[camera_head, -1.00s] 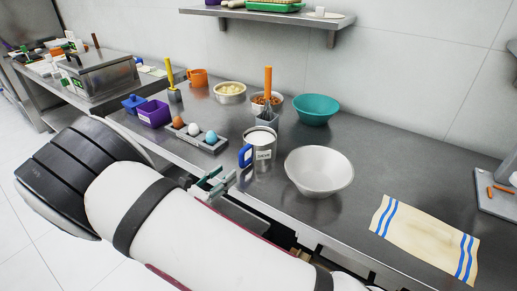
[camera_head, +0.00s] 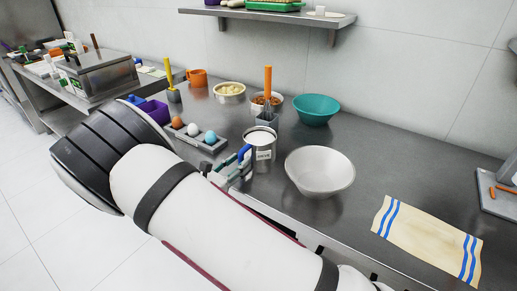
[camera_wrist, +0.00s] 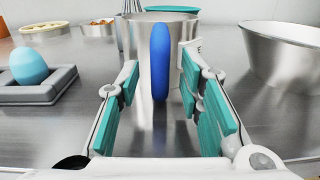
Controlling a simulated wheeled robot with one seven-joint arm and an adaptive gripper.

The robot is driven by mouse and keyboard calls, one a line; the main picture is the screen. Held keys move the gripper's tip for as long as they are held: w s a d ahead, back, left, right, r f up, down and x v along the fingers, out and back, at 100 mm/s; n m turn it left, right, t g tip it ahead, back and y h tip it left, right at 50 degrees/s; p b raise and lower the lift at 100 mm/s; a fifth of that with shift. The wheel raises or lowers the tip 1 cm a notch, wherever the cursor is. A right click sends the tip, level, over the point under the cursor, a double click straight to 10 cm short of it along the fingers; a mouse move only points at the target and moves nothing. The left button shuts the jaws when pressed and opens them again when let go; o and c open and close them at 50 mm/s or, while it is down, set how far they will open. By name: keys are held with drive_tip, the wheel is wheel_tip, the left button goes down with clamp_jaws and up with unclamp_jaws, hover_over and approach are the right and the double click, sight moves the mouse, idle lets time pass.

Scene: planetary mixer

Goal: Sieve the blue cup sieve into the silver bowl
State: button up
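The cup sieve (camera_head: 263,152) is a silver metal cup with a blue handle and white contents at its top. It stands upright on the steel counter, left of the silver bowl (camera_head: 319,176). In the wrist view the blue handle (camera_wrist: 159,62) stands upright between the teal finger pads of my gripper (camera_wrist: 162,110), with gaps on both sides. My gripper is open, low by the counter. In the head view my gripper (camera_head: 232,168) is at the cup's left, partly hidden by my arm. The silver bowl also shows at right in the wrist view (camera_wrist: 284,58) and looks empty.
An egg tray (camera_head: 211,147) with several eggs lies left of the cup. A whisk holder (camera_head: 267,120) and a teal bowl (camera_head: 315,110) stand behind. A striped towel (camera_head: 428,235) lies at right. A purple container (camera_head: 154,110) is partly hidden by my arm.

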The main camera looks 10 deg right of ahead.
clamp_jaws()
drive_tip(key=shift+r, duration=0.2)
drive_tip(key=shift+r+p, duration=0.5)
drive_tip(key=shift+r, duration=0.35)
drive_tip(key=shift+r+p, duration=1.05)
drive_tip(key=shift+r, duration=0.95)
